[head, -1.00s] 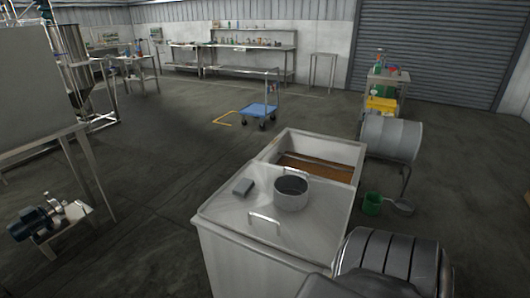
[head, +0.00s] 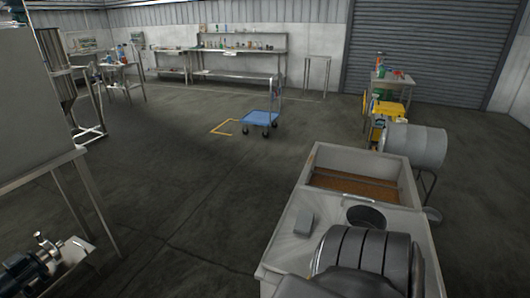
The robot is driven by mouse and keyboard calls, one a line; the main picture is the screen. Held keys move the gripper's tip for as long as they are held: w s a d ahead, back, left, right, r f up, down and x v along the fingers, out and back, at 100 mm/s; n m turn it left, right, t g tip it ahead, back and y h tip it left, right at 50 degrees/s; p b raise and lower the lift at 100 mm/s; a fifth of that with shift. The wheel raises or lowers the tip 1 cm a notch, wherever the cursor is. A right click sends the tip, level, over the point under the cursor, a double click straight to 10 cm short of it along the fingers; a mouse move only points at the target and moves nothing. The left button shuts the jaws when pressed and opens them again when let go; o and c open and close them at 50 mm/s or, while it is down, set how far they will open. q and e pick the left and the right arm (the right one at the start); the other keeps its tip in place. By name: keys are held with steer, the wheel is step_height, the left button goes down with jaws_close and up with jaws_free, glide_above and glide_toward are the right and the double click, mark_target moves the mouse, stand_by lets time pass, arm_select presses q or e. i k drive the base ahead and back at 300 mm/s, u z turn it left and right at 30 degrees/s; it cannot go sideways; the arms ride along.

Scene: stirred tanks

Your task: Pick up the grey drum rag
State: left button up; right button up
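A small grey block-like item (head: 304,222) lies flat on the steel lid of the tank in front of me, left of a dark-mouthed round pot (head: 366,216). It may be the folded grey drum rag, but I cannot tell cloth from this distance. A grey drum (head: 414,146) lies on its side on a stand at the right, and no rag is clear on it. Neither of my grippers is in view.
The steel tank (head: 275,250) is open at its far end, with brown contents (head: 352,186). A blue trolley (head: 260,117) stands beyond it by yellow floor marks. A steel frame and motor pump (head: 32,274) are at the left. The floor between is clear.

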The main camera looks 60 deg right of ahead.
mark_target(305, 220)
steer(key=i, duration=2.25)
steer(key=z, duration=4.8)
